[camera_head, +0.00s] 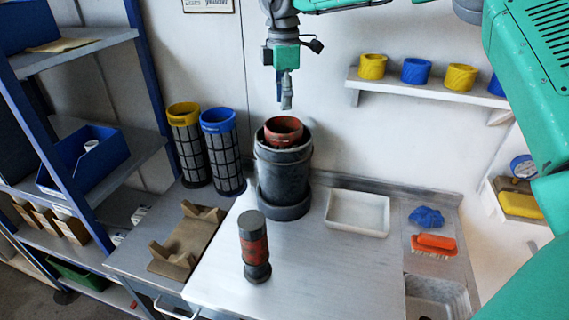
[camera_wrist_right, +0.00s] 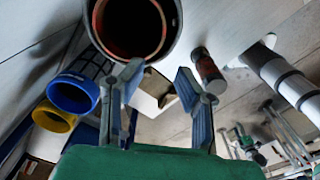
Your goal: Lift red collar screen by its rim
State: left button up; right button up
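The red collar screen (camera_head: 284,127) sits inside the dark cylindrical reactor vessel (camera_head: 283,178), its red rim standing above the vessel's mouth. My right gripper (camera_head: 287,103) hangs fingers down above the collar, with a gap below its tips. In the right wrist view the right gripper's two fingers (camera_wrist_right: 158,76) are spread apart with nothing between them. There the red collar (camera_wrist_right: 148,52) shows inside the dark vessel rim (camera_wrist_right: 177,28) at the top, beyond the left finger. My left gripper is in neither view.
Yellow-collared (camera_head: 186,140) and blue-collared (camera_head: 222,150) screens stand left of the vessel. A dark red-banded cylinder (camera_head: 253,250) stands in front on the bench, beside a brown cradle (camera_head: 187,240). A white tray (camera_head: 357,213) lies right. A wall shelf (camera_head: 425,88) holds several coloured rings.

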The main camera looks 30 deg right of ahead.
send_over(284, 135)
jog(key=f, duration=0.4)
jog(key=shift+w+a+f, duration=0.15)
jog(key=shift+a+f, duration=0.15)
jog(key=shift+f, duration=0.05)
jog(key=f, duration=0.2)
jog(key=d+f+p, duration=0.1)
jog(key=f, duration=0.2)
jog(key=shift+d+f, duration=0.1)
jog(key=shift+f, duration=0.15)
jog(key=shift+a, duration=0.2)
